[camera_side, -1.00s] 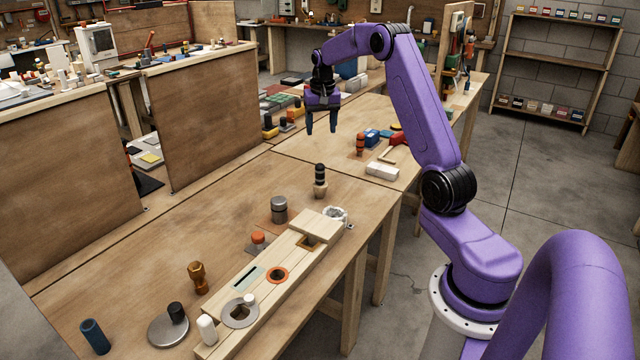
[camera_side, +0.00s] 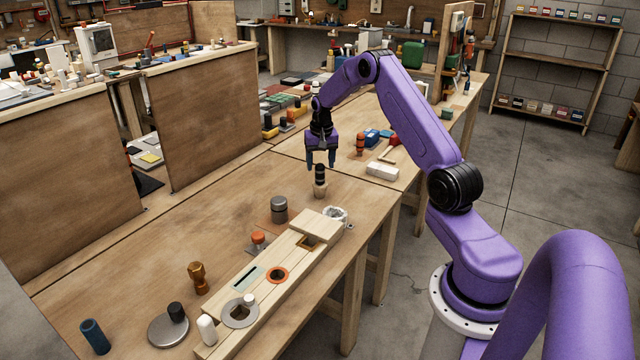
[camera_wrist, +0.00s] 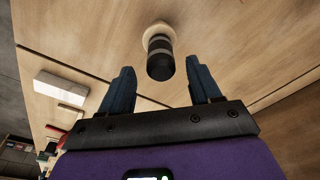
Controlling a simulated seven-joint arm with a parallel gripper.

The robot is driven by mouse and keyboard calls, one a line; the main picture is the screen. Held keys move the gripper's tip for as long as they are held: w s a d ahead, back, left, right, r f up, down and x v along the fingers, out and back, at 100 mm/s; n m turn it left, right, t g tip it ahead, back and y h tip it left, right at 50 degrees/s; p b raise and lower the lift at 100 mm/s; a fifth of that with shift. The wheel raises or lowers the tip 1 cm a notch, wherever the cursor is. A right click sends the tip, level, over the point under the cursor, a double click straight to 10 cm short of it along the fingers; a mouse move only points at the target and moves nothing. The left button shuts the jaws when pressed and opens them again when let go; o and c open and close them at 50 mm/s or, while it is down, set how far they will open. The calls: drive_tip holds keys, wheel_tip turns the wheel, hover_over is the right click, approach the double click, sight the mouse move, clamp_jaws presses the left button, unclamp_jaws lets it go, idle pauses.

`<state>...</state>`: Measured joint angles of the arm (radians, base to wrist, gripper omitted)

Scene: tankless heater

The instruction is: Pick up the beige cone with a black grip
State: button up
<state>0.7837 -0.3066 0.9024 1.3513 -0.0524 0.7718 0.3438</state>
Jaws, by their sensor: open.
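The beige cone with a black grip (camera_side: 320,181) stands upright on the wooden table, its black ringed grip on top and its beige cone below. In the wrist view the cone's dark grip (camera_wrist: 160,58) points toward the camera, a little beyond the fingertips and between their lines. My gripper (camera_side: 320,164) is open just above the grip, its two blue fingers spread to either side. The wrist view shows the open gripper (camera_wrist: 163,75) with nothing held. I cannot tell whether the fingertips overlap the top of the grip in height.
A grey metal cylinder (camera_side: 279,208) stands left of the cone. A wooden fixture with holes (camera_side: 262,290) lies in front. A white block (camera_side: 382,172) and an orange-black piece (camera_side: 360,144) sit to the right and behind. The table left of the cone is largely clear.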

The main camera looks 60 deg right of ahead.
sight(320, 172)
drive_tip(key=shift+w+f, duration=0.1)
drive_tip(key=shift+f, duration=2.15)
clamp_jaws()
drive_tip(key=shift+r, duration=0.15)
drive_tip(key=shift+r, duration=0.55)
drive_tip(key=s+a+r, duration=1)
drive_tip(key=s+r, duration=0.1)
drive_tip(key=shift+s, duration=0.3)
